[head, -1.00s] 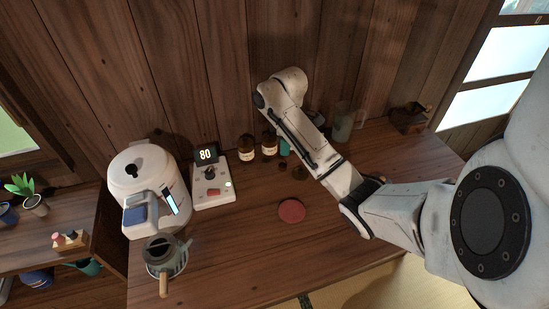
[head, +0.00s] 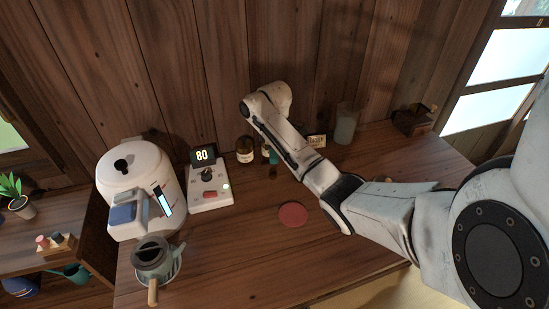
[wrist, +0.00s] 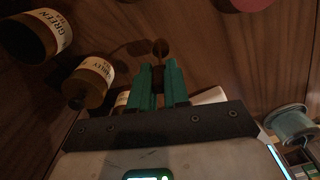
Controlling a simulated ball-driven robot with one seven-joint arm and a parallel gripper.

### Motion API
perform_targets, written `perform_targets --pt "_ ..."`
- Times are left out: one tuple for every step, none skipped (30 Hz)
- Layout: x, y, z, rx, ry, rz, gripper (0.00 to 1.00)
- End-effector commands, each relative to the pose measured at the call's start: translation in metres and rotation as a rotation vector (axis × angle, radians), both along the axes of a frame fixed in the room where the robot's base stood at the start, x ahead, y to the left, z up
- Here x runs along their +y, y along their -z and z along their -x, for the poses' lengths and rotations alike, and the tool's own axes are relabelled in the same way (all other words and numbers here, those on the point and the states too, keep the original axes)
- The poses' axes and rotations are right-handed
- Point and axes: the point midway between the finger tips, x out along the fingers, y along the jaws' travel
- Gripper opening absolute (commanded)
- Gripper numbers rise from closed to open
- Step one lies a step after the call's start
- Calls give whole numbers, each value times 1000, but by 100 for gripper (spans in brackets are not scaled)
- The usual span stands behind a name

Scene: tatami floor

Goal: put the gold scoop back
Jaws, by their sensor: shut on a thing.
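The gold scoop (wrist: 160,47) shows in the wrist view, its round end sticking out beyond my green fingertips. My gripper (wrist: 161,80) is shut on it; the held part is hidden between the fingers. In the wrist view a brown jar labelled GREEN (wrist: 30,40) and a second labelled brown jar (wrist: 92,82) are left of my fingers. Part of another label (wrist: 122,99) shows close to the left finger.
A brown jar (head: 245,150) stands near the back wall. A control box reading 80 (head: 209,188), white kettle (head: 140,180) and grey pot (head: 153,258) stand left. A red disc (head: 293,214) lies on open tabletop. A glass canister (head: 346,122) and wooden box (head: 414,122) stand right.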

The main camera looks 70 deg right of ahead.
Motion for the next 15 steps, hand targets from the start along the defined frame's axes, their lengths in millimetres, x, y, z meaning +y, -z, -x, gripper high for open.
perform_targets --pt "0 4 1 1 2 0 0" --pt "-1 7 1 1 2 -1 0" --pt "-1 11 1 1 2 1 0" --pt "-1 13 1 1 1 1 0" --pt "0 14 1 0 1 1 0" --pt "0 15 1 -1 1 2 0" --pt "0 15 0 -1 1 2 0" --pt "0 15 0 -2 1 2 0" --pt "0 15 0 -2 1 2 0" --pt "0 15 0 -2 0 2 0" --pt "0 15 0 -2 0 2 0" --pt "0 15 0 -2 1 2 0" --pt "0 16 0 -1 0 2 0" --pt "0 17 0 -1 0 2 0" --pt "0 18 0 0 0 1 0"
